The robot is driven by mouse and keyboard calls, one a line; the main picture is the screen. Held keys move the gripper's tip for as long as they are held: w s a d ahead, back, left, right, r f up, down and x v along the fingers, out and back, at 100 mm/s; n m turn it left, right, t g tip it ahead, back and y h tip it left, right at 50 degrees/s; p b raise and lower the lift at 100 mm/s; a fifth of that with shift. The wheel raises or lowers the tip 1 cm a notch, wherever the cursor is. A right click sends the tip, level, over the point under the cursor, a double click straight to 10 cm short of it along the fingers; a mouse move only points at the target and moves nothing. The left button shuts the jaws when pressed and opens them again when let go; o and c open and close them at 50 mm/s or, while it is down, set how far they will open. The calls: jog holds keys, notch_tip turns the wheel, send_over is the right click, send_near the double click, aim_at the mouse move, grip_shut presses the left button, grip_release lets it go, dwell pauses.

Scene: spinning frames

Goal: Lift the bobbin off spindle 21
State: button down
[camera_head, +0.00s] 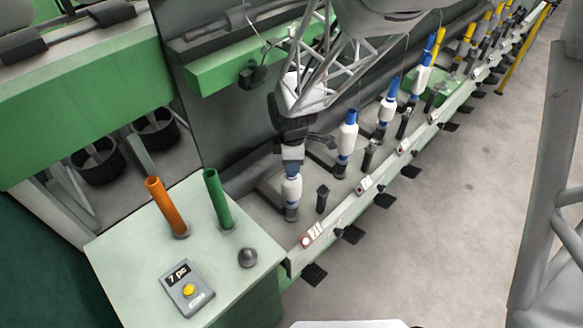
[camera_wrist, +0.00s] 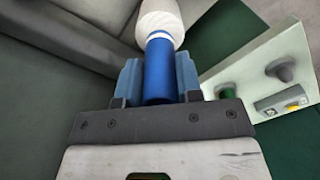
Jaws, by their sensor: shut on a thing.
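The bobbin (camera_head: 291,190) has white yarn on a blue tube and stands upright at the near end of the row. Its lower end meets a dark spindle base (camera_head: 291,213); I cannot tell whether there is a gap. My gripper (camera_head: 292,167) is above it, shut on the top of the blue tube. In the wrist view, the gripper's fingers (camera_wrist: 158,82) are on both sides of the blue tube of the bobbin (camera_wrist: 158,60), with the white yarn beyond.
More bobbins, including a neighbouring white one (camera_head: 347,140), stand along the rail to the right. A short dark post (camera_head: 322,198) is close beside the held bobbin. A pale green table (camera_head: 130,245) at the left carries an orange tube (camera_head: 166,205), a green tube (camera_head: 217,198) and a counter box (camera_head: 187,287).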

jog(key=shift+r, duration=0.1)
jog(key=shift+r, duration=0.4)
notch_tip(320, 180, up, 3)
jog(key=shift+f, duration=0.1)
jog(key=s+d, duration=0.2)
jog(key=s, duration=0.5)
jog(key=s+d+r, duration=0.1)
jog(key=s+d, duration=0.2)
jog(key=s, duration=0.5)
jog(key=shift+s+d+r, duration=0.1)
dwell(0.4)
